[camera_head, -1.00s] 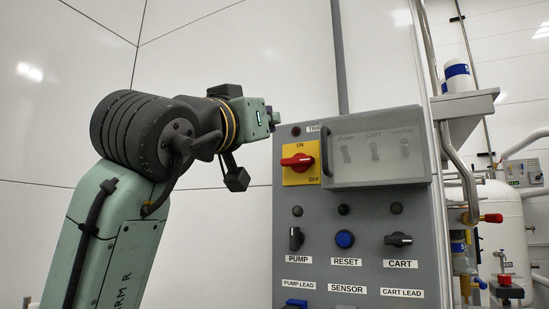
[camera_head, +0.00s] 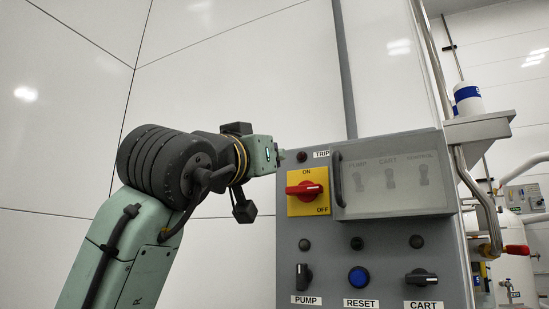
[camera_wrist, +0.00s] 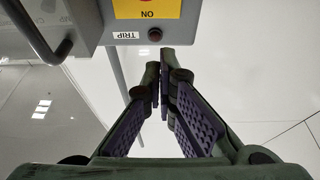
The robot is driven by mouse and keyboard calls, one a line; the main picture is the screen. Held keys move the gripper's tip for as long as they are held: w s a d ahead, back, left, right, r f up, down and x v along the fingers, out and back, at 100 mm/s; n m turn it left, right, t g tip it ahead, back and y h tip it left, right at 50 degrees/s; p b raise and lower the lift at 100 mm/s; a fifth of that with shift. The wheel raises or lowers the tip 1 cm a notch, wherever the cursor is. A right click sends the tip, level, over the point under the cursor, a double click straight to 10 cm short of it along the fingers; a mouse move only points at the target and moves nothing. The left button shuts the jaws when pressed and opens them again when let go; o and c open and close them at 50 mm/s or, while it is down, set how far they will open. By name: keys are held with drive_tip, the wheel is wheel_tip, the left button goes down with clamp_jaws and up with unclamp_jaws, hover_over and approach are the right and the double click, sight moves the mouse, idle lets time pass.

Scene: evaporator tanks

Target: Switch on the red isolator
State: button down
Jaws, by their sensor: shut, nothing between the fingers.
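The red isolator (camera_head: 304,189) is a red rotary handle on a yellow plate marked ON at the top and OFF at the lower right. Its handle lies roughly horizontal. It sits at the upper left of the grey panel (camera_head: 375,237). My gripper (camera_head: 278,156) is just left of and above the yellow plate, near the TRIP lamp (camera_head: 302,156), apart from the handle. In the wrist view my gripper (camera_wrist: 163,52) has its fingertips together and empty, below the TRIP lamp (camera_wrist: 155,34). The yellow plate (camera_wrist: 146,9) shows only partly at the top edge there.
A clear cover with a dark handle (camera_head: 338,180) sits right of the isolator, over several switches. Below are the PUMP switch (camera_head: 303,277), blue RESET button (camera_head: 359,277) and CART switch (camera_head: 421,277). Pipes and a shelf (camera_head: 478,127) stand at right. Free space lies left of the panel.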

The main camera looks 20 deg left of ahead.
wheel_tip(320, 180, up, 3)
drive_tip(key=p, duration=0.2)
hover_over(304, 190)
drive_tip(key=s+a, duration=0.2)
drive_tip(key=shift+w+a+f, duration=0.1)
drive_tip(key=shift+w+a, duration=0.05)
drive_tip(key=shift+w, duration=0.05)
wheel_tip(304, 190, down, 3)
drive_tip(key=shift+r, duration=0.1)
drive_tip(key=shift+f, duration=0.8)
drive_tip(key=shift+a, duration=0.15)
drive_tip(key=shift+n, duration=0.4)
drive_tip(key=shift+y, duration=0.4)
